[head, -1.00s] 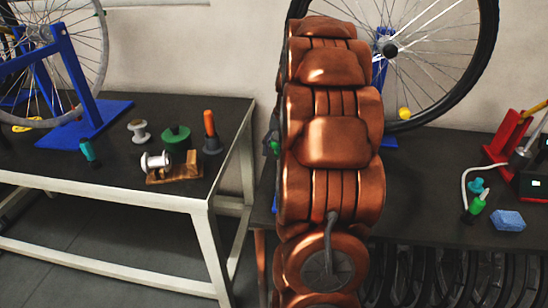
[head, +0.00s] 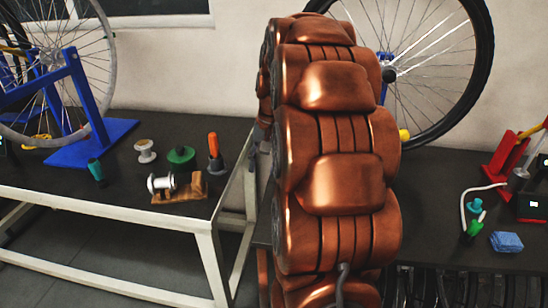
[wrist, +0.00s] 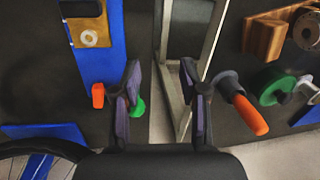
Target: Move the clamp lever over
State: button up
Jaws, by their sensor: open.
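My gripper (wrist: 162,85) is open and empty in the wrist view, its two dark fingers apart over the gap between the tables. A small orange-red piece (wrist: 98,95), which looks like the clamp lever, sits at the edge of a blue stand (wrist: 97,62), just left of the left finger. A green knob (wrist: 138,107) shows partly behind that finger. I see no contact between the fingers and the orange-red piece. In the head view my arm hides the gripper and this part of the stand.
The left table (head: 125,183) holds an orange-handled tool (head: 214,146), a green spool (head: 181,156) and a wooden block (head: 195,188). A spoked wheel (head: 478,80) stands above the right table (head: 430,225).

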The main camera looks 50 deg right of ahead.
jog(key=s+a+r+n+p, duration=0.2)
jog(key=s+a+r+p, duration=0.1)
jog(key=a, duration=0.5)
jog(key=s+a+r+n+g+p, duration=0.1)
jog(key=s+a+r+n+p, duration=0.1)
jog(key=a, duration=0.7)
jog(key=s+r+p, duration=0.1)
jog(key=s+p, duration=0.1)
jog(key=shift+s+r+n+g+p, duration=0.3)
jog(key=shift+s, duration=0.1)
jog(key=shift+c, duration=0.3)
